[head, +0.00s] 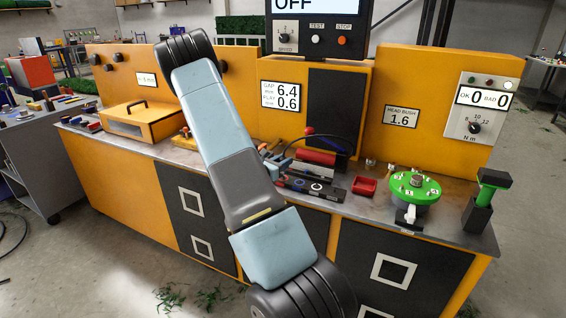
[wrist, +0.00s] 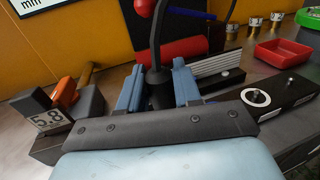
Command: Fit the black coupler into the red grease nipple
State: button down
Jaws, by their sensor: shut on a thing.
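My gripper (wrist: 158,88) is shut on the black coupler (wrist: 158,92), which stands upright between the two blue fingers in the wrist view. A black hose (wrist: 156,40) runs up from the coupler. In the head view my arm hides much of the gripper; blue finger parts (head: 274,164) show beside it. A black block (wrist: 275,98) with small metal fittings, one inside a white ring (wrist: 256,97), lies to the right of the gripper. It also shows in the head view (head: 313,188). I cannot make out which fitting is the red grease nipple.
A red cylinder (wrist: 190,50) lies just behind the fingers, with a red ball (wrist: 145,8) above. A red tray (wrist: 283,51) and a green round fixture (head: 415,186) stand to the right. A block marked 5.8 (wrist: 48,118) and an orange item (wrist: 66,92) are at left.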

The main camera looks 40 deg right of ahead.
jog(key=shift+f, duration=1.15)
dwell(0.7)
jog(key=c, duration=0.7)
grip_release()
jog(key=s+a, duration=0.1)
jog(key=a, duration=1.2)
jog(key=shift+s+a, duration=0.3)
jog(key=shift+s, duration=0.1)
